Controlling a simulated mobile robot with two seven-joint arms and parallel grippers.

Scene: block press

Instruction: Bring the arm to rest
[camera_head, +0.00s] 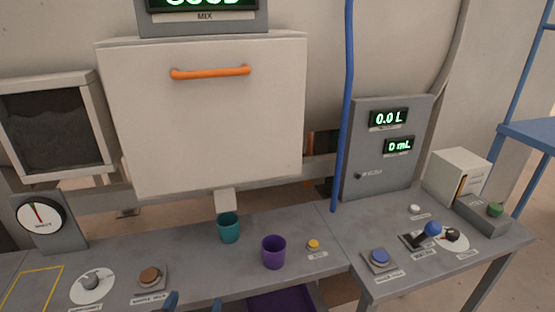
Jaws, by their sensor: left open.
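My left gripper (195,304) shows only as two blue fingertips at the bottom edge of the head view. The fingertips stand apart with nothing visible between them. They are in front of the grey bench (200,262), to the right of the brown sample button (150,278) and below the teal cup (229,227). The rest of the left arm is out of the picture. My right gripper is not in view.
A purple cup (273,252) and a yellow button (313,245) stand right of the teal cup. A white cabinet (200,125) with an orange handle (210,72) is behind. A blue button (380,257) and a blue-knobbed lever (433,228) are at right.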

